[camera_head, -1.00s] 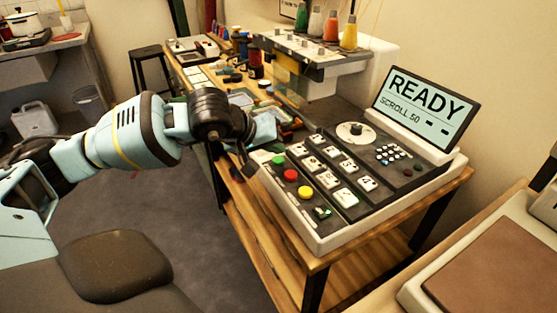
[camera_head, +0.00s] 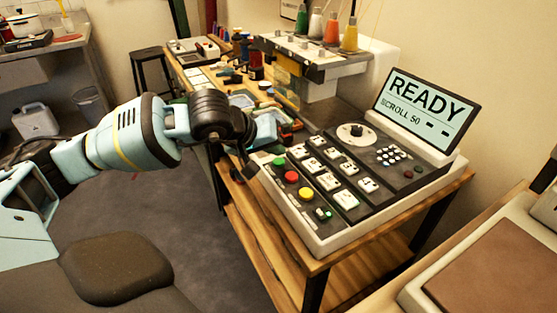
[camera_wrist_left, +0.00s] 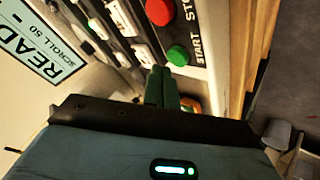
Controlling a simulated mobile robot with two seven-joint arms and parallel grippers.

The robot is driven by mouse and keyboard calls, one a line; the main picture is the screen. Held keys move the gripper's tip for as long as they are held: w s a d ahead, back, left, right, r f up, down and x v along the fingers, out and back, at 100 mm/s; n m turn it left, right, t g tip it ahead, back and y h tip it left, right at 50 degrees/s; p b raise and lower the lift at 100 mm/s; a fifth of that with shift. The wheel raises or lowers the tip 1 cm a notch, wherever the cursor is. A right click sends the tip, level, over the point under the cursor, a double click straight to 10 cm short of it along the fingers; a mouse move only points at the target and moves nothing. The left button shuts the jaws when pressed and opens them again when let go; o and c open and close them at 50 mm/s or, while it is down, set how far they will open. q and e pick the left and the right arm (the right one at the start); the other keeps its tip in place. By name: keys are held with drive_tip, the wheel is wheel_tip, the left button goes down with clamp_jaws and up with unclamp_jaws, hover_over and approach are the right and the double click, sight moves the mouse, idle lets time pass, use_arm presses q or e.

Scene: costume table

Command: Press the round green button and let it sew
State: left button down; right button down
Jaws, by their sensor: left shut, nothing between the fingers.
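The display (camera_head: 427,108) reads READY and SCROLL 50. My left gripper (camera_head: 251,168) is at the panel's left edge, just left of the green button. In the left wrist view its closed fingers (camera_wrist_left: 160,74) are empty and their tips appear close beside the green button. I cannot tell whether they touch it. My right gripper is out of view.
A red button (camera_head: 291,176) and a yellow button (camera_head: 305,193) sit beside the green one, with several white keys right of them. The embroidery head with thread cones (camera_head: 331,32) stands behind. Small items crowd the far table.

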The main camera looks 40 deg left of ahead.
sight(275, 163)
use_arm(q)
drive_tip(key=shift+f, duration=0.2)
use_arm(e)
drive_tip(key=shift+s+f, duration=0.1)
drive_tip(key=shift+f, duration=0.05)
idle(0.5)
use_arm(q)
drive_tip(key=shift+f+b, duration=0.25)
drive_tip(key=shift+b, duration=0.2)
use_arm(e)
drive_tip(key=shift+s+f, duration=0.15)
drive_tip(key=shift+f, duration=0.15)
